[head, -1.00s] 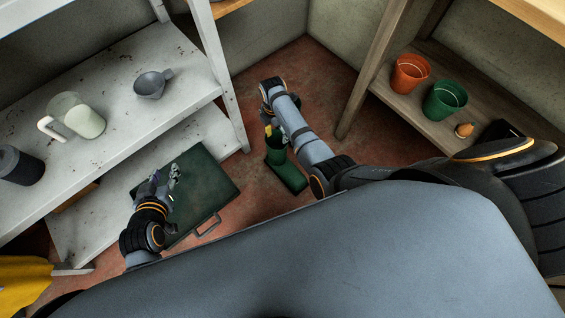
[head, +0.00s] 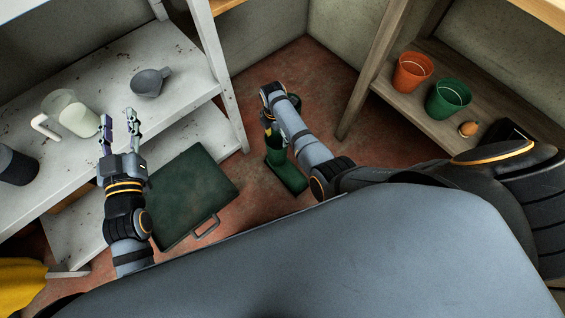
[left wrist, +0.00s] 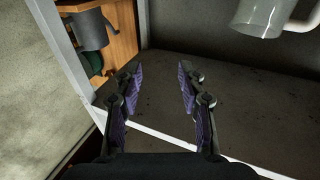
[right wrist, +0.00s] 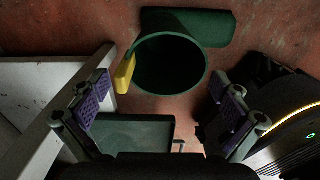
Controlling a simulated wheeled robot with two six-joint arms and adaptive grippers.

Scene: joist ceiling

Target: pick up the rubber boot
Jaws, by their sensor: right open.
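The green rubber boot (head: 287,172) stands upright on the red floor, its foot toward the front; my right arm partly covers its shaft. In the right wrist view I look down into the boot's dark round opening (right wrist: 168,64), with a yellow tab (right wrist: 126,72) on its left rim. My right gripper (right wrist: 170,88) is open and empty above the boot, a finger on each side of the picture, apparently not touching it. In the head view that gripper is mostly hidden behind its arm. My left gripper (head: 118,117) is open and empty by the white shelf's front edge.
A dark green case (head: 192,195) lies left of the boot. The white shelf (head: 110,82) holds a clear jug (head: 75,115), a grey cup (head: 149,82) and a dark cylinder (head: 16,165). A wooden shelf (head: 425,105) at right holds orange (head: 410,72) and green (head: 447,100) pots.

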